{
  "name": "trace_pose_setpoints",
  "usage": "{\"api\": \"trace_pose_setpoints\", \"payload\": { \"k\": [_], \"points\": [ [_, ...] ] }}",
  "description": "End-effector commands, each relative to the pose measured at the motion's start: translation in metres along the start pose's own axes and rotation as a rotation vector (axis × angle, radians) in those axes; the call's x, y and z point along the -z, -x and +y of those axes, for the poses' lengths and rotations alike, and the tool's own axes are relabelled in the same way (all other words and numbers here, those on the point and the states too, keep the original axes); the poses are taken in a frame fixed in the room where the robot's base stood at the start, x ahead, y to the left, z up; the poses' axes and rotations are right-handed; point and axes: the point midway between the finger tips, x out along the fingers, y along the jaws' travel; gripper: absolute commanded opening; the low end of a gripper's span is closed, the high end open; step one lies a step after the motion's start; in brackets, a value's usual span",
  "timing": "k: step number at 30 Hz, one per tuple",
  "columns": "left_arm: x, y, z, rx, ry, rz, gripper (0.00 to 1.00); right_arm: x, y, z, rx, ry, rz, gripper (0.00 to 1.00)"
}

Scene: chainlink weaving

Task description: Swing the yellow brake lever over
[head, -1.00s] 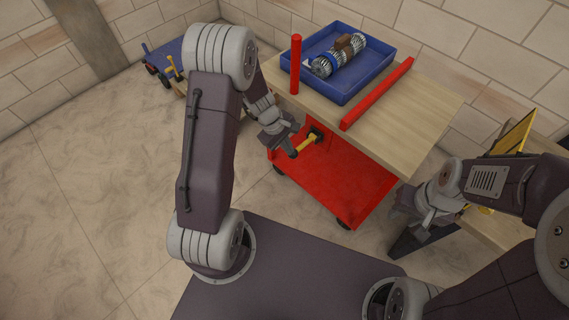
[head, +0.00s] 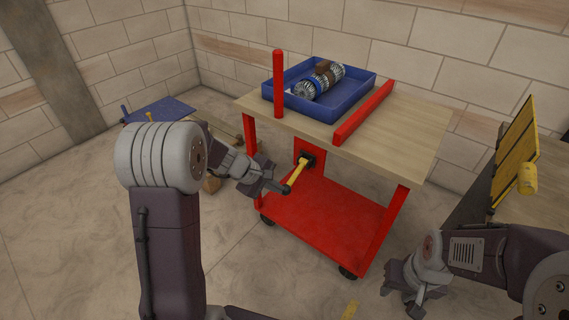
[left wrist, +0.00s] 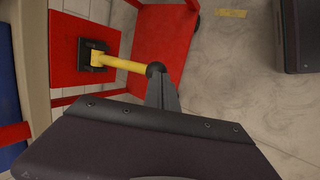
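The yellow brake lever (head: 296,174) sticks out from a dark pivot on a red plate under the cart's tabletop. It slopes down to the left and ends in a dark knob (head: 287,189). In the left wrist view the lever (left wrist: 125,64) runs from the pivot to the black knob (left wrist: 155,69). My left gripper (head: 277,186) is at the knob end, its fingers together (left wrist: 163,92). The fingertips appear to touch or nearly touch the knob; it is not clearly between them. My right gripper (head: 404,298) hangs right of the cart, apparently open and empty, away from the lever.
The red cart (head: 325,215) has a wooden top with a blue tray (head: 330,108) and red side bars (head: 363,112). A blue low trolley (head: 160,110) stands behind my left arm. A bench with a yellow panel (head: 515,150) is at right. Floor is open at left.

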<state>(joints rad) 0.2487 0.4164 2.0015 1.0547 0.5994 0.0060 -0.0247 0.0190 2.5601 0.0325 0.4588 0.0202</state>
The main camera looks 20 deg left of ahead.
Motion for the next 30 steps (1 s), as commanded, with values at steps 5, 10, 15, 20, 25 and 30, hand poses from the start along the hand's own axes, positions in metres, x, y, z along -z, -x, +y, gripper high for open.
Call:
{"api": "trace_pose_setpoints", "payload": {
  "k": [5,10,15,20,25,30],
  "points": [
    [0.003,-0.012,-0.004,0.001,0.0,-0.001,0.0,-0.002,-0.017,0.0,0.0,0.0,0.0,0.36],
    [0.004,-0.015,-0.005,0.002,-0.001,-0.001,0.0,-0.002,-0.021,0.0,0.0,0.0,0.0,0.36],
    [0.004,-0.016,-0.005,0.003,0.0,-0.001,0.0,-0.002,-0.023,0.0,0.0,0.0,0.0,0.36],
    [0.004,-0.017,-0.006,0.004,0.0,-0.002,0.0,-0.002,-0.023,0.0,0.0,0.0,0.0,0.36],
    [0.004,-0.017,-0.006,0.005,0.001,-0.002,0.0,-0.002,-0.023,0.0,0.0,0.0,0.0,0.36],
    [0.004,-0.01,0.0,0.004,-0.001,-0.002,0.0,-0.002,-0.015,0.0,0.0,0.0,0.0,0.36]
  ]
}}
